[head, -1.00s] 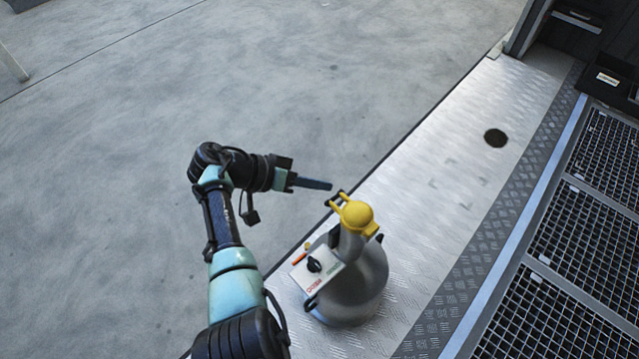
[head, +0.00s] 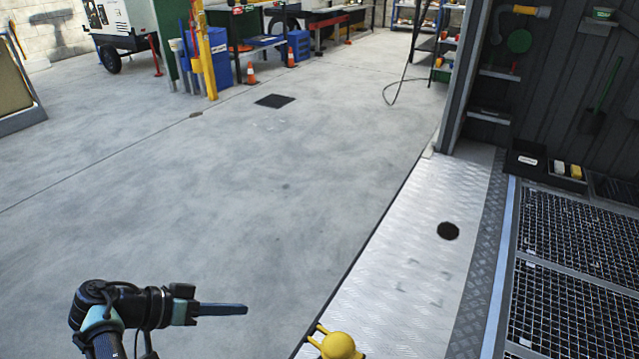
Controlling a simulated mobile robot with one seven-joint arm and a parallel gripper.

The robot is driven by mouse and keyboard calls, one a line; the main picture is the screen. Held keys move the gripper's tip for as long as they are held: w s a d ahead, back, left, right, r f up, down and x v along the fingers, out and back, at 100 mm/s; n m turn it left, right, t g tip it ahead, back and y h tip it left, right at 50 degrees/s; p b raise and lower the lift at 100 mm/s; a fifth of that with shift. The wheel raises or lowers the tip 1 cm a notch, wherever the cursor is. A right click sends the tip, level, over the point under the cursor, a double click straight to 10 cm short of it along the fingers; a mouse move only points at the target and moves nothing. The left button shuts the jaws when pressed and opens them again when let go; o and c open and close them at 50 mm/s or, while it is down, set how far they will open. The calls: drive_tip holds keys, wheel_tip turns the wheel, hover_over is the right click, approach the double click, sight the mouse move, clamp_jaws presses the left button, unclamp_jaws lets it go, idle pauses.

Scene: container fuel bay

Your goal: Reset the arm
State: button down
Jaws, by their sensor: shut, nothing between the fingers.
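My gripper (head: 222,309) is at the lower left of the head view, at the end of my bent arm. Its fingers are together, point to the right and hold nothing. A metal vessel with a yellow top (head: 338,346) stands to the right of my gripper, at the bottom edge. Only its yellow cap and handle show; its body is cut off below the frame. A clear gap lies between my fingertips and the yellow handle.
A metal ledge (head: 405,285) with a round dark hole (head: 448,231) runs along the right. Mesh grating (head: 575,240) lies beyond it, near a dark wall with shelves. Orange cones (head: 250,74) and a yellow post (head: 207,60) stand at the back. The middle concrete floor (head: 250,190) is clear.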

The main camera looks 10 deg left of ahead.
drive_tip(key=w+r+n+t+y, duration=0.1)
drive_tip(key=w+r+t+y, duration=0.2)
drive_tip(key=w+r+y, duration=0.65)
drive_tip(key=w+d+r+t, duration=0.1)
drive_tip(key=d+r+t, duration=0.2)
drive_tip(key=r, duration=0.7)
drive_tip(key=w+d+r+t, duration=0.2)
drive_tip(key=d+r+t, duration=0.15)
drive_tip(key=r, duration=0.65)
drive_tip(key=s+d+r+t, duration=0.2)
drive_tip(key=s+d+r, duration=0.25)
drive_tip(key=r, duration=0.35)
drive_tip(key=s+d+r+t, duration=0.3)
drive_tip(key=d+r, duration=0.2)
drive_tip(key=r, duration=0.3)
drive_tip(key=s+d+r+n+t+h, duration=0.1)
drive_tip(key=s+d+r+t, duration=0.25)
drive_tip(key=s+r, duration=0.35)
drive_tip(key=s+d+r+t, duration=0.3)
drive_tip(key=s+d+r, duration=0.15)
drive_tip(key=s, duration=0.45)
wheel_tip(320, 180, up, 37)
drive_tip(key=p, duration=3.6)
drive_tip(key=shift+w+a+f+g, duration=0.2)
drive_tip(key=shift+w+a+g, duration=0.15)
drive_tip(key=shift+w, duration=0.1)
